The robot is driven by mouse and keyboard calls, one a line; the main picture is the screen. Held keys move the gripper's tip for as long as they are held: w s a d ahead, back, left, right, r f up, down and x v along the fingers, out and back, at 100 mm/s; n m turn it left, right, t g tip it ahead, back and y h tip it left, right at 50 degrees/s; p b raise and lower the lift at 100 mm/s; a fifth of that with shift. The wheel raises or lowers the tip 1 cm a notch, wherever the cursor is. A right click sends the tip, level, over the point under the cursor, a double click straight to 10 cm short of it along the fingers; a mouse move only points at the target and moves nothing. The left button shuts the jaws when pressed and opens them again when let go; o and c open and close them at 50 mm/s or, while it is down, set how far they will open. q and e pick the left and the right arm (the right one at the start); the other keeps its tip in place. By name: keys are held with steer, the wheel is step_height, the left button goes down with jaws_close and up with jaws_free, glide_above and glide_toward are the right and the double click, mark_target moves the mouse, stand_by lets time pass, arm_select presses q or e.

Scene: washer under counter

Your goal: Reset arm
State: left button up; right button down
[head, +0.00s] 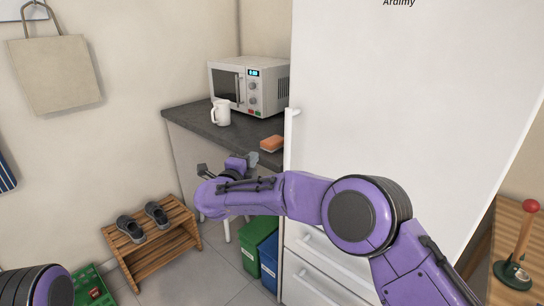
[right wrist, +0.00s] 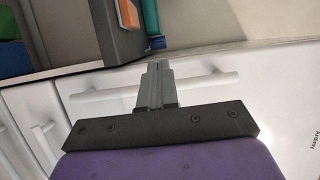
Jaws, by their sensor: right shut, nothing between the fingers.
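My right arm reaches in from the lower right in the head view, its purple forearm bent across the front of the white fridge. The right gripper (head: 253,158) is small and partly hidden there, just in front of the counter edge below the sponge. In the right wrist view the right gripper (right wrist: 156,68) has its fingers together with nothing between them. A white handle bar (right wrist: 95,94) passes behind the fingers; I cannot tell the gap. A purple part of my left arm shows at the lower left of the head view, but its gripper is out of frame.
The fridge (head: 400,90) stands close behind my right arm. The dark counter (head: 185,117) holds a white mug (head: 221,113), a microwave (head: 226,86) and an orange sponge (head: 272,143). Green (head: 257,232) and blue bins stand below. A wooden shoe rack (head: 150,250) is left.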

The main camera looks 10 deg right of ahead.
steer(key=s+d+f+n+g+y, duration=0.15)
steer(key=s+f+n+y, duration=0.4)
steer(key=f, duration=0.85)
steer(key=s+d+f+n+g+y, duration=0.1)
steer(key=s+d+f+n+y, duration=0.15)
steer(key=s+f+n, duration=0.9)
steer(key=s+d+f+g, duration=0.3)
steer(key=s+d+f, duration=0.2)
steer(key=s, duration=0.6)
steer(key=s+d+f+g+h, duration=0.1)
steer(key=s+d+f+g, duration=0.2)
steer(key=s, duration=0.8)
steer(key=s+d+f+g, duration=0.3)
steer(key=s+d+f, duration=0.4)
steer(key=s, duration=0.5)
steer(key=shift+d+f+n, duration=0.35)
steer(key=shift+f+n, duration=0.05)
steer(key=shift+f, duration=0.15)
